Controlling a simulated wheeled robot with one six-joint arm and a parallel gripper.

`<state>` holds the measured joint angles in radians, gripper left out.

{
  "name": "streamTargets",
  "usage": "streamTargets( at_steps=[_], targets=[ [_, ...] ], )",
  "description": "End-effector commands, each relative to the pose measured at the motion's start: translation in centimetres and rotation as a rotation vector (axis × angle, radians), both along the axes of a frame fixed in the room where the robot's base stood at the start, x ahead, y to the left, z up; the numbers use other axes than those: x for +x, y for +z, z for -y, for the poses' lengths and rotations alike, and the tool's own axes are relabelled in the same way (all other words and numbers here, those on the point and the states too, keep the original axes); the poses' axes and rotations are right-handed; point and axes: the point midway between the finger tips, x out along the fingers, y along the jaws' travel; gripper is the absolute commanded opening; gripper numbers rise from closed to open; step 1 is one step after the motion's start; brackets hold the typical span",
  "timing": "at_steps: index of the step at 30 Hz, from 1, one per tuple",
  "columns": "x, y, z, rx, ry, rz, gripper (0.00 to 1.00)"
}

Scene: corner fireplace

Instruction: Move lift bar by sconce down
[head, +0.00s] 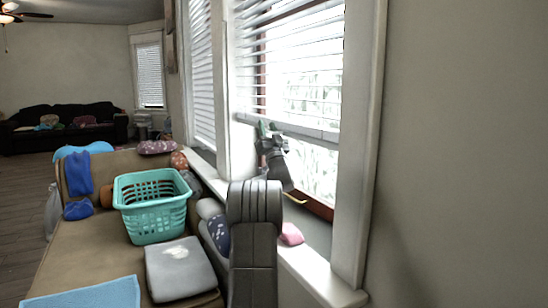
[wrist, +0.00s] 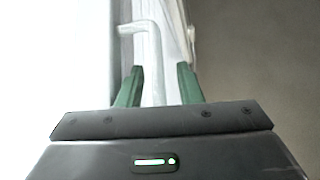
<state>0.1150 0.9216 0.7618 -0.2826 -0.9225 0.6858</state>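The pale bottom bar of the raised blind (head: 300,131) runs across the near window, and I take it for the lift bar. My gripper (head: 264,130) is at the left part of this bar, in front of the window. In the wrist view my gripper (wrist: 158,84) has its two green fingers apart. A pale, narrow upright strip with a hooked upper end (wrist: 143,28) shows between and beyond them. I cannot tell whether it is the bar's end, or whether the fingers touch it. No sconce is visible.
Below the window is a sill (head: 312,262) with a pink item (head: 291,234). A bare wall (head: 470,150) fills the right. Floor (head: 22,210) is open at left.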

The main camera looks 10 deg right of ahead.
Motion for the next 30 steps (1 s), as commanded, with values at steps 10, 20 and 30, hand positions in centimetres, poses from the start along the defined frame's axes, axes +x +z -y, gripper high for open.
streamTargets(
  at_steps=[10, 20, 30],
  targets=[
    [-1.5, -1.9, 0.3, 0.000, 0.000, -0.001, 0.33],
    [-2.9, -3.3, 0.6, 0.001, -0.001, 0.000, 0.33],
    [-4.6, -4.8, 0.9, 0.000, 0.000, -0.001, 0.33]
  ],
)
